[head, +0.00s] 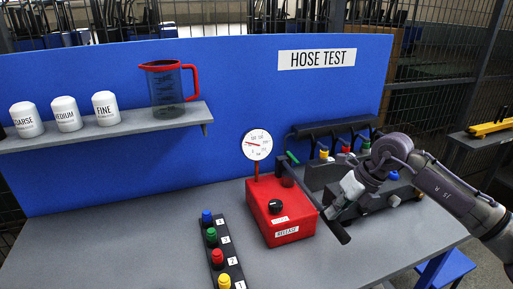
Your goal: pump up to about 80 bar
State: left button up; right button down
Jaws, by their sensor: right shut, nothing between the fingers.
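The red pump box (262,222) stands on the grey bench, with a black knob (275,206) and a label reading RELEASE on its front. A round white gauge (257,145) stands on a red stem at its back left. Its red needle points left and slightly up; the numbers are too small to read. A dark lever (318,202) slopes from behind the pump down to the front right, ending in a thick black grip. My right gripper (334,209) is shut and empty beside the lever's lower end; I cannot tell whether they touch. My left gripper is out of view.
A black strip (229,263) with coloured, numbered connectors lies left of the pump. A dark manifold with coloured fittings (324,153) stands behind my right gripper. A shelf (150,122) holds white canisters and a red-rimmed jug (167,86). The bench's left part is clear.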

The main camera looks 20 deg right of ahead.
jog(key=shift+f+b, duration=0.75)
jog(key=shift+f, duration=0.55)
notch_tip(320, 180, up, 12)
jog(key=p, duration=0.9)
jog(key=shift+r, duration=0.2)
jog(key=shift+w, duration=0.1)
jog(key=shift+f+b, duration=1.5)
jog(key=shift+f, duration=0.45)
notch_tip(320, 180, up, 4)
jog(key=p, duration=0.3)
jog(key=shift+f, duration=0.1)
